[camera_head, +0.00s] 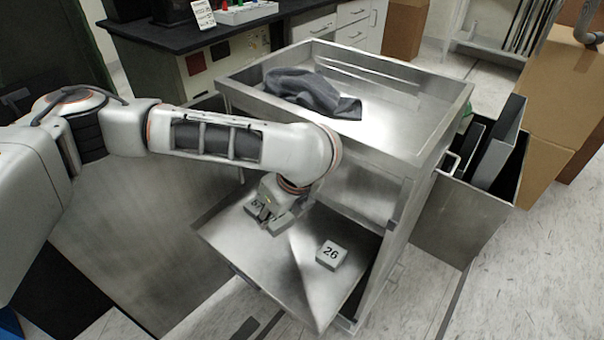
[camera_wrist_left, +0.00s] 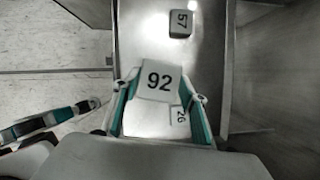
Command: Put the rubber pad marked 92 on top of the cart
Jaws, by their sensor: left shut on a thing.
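My left gripper (camera_head: 272,216) is shut on the grey rubber pad marked 92 (camera_wrist_left: 158,82), which sits between its fingers in the left wrist view. In the head view the hand hides much of that pad. The gripper is over the cart's lower metal shelf (camera_head: 300,290), well below the cart's top (camera_head: 400,125). A pad marked 26 (camera_head: 331,253) lies on that shelf; the held pad partly covers it in the wrist view (camera_wrist_left: 178,115). A pad marked 57 (camera_head: 254,205) lies behind the gripper and shows whole in the wrist view (camera_wrist_left: 180,23).
A dark crumpled cloth (camera_head: 310,92) lies on the left and back part of the cart's top; the right and front part is bare inside a raised rim. A metal bin (camera_head: 465,215) with dark panels stands right of the cart. A dark-topped bench (camera_head: 160,38) is behind.

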